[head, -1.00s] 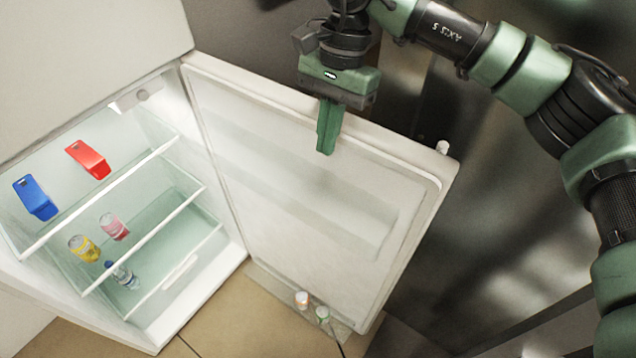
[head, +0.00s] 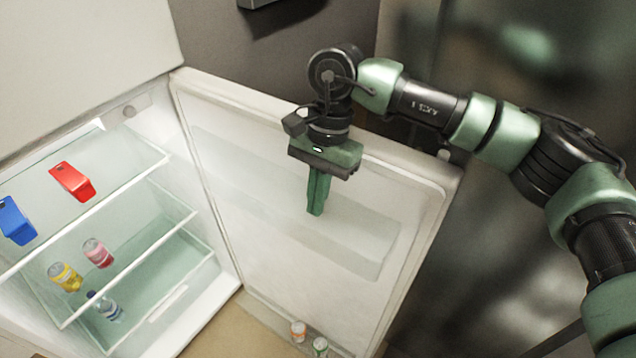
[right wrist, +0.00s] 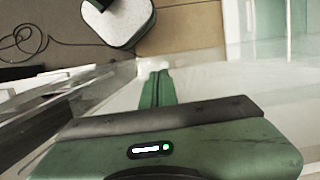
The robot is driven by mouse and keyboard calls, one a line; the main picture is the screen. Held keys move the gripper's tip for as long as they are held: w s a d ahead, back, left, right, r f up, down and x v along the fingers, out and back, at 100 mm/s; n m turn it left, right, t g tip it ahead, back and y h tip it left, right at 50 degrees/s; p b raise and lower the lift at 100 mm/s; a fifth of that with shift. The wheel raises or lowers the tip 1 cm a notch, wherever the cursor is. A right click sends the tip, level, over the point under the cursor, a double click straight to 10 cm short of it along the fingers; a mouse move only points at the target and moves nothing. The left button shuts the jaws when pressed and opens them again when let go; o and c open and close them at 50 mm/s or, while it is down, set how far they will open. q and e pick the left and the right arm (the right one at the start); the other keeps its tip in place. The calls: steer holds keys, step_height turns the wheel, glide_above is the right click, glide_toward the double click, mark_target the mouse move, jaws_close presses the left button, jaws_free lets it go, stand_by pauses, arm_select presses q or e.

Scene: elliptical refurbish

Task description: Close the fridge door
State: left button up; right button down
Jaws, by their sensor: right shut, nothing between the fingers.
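The white fridge door (head: 300,190) stands wide open in the head view, hinged at its left edge to the fridge (head: 165,310). My right gripper (head: 316,212) is shut and empty. It points down in front of the door's inner side, near the door's upper middle; I cannot tell whether it touches the door. In the right wrist view its green fingers (right wrist: 155,88) are together. My left gripper is not in view.
The fridge shelves hold a blue box (head: 16,222), a red box (head: 72,181), a yellow can (head: 65,277), a pink can (head: 98,253) and a bottle (head: 106,306). Two cans (head: 298,331) stand in the door's bottom shelf. A grey metallic surface (head: 500,240) is at the right.

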mark_target(312, 223)
steer(key=p+x, duration=0.1)
steer(key=x, duration=0.3)
steer(key=shift+s+f+p, duration=0.1)
steer(key=shift+f+p, duration=0.15)
steer(key=shift+p, duration=0.05)
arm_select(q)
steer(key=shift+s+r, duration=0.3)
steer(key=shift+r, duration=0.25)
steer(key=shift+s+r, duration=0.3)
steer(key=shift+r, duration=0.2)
arm_select(e)
steer(key=shift+a+f, duration=0.1)
steer(key=shift+f, duration=0.25)
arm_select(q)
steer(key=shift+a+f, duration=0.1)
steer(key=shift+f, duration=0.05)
arm_select(e)
steer(key=shift+s, duration=0.1)
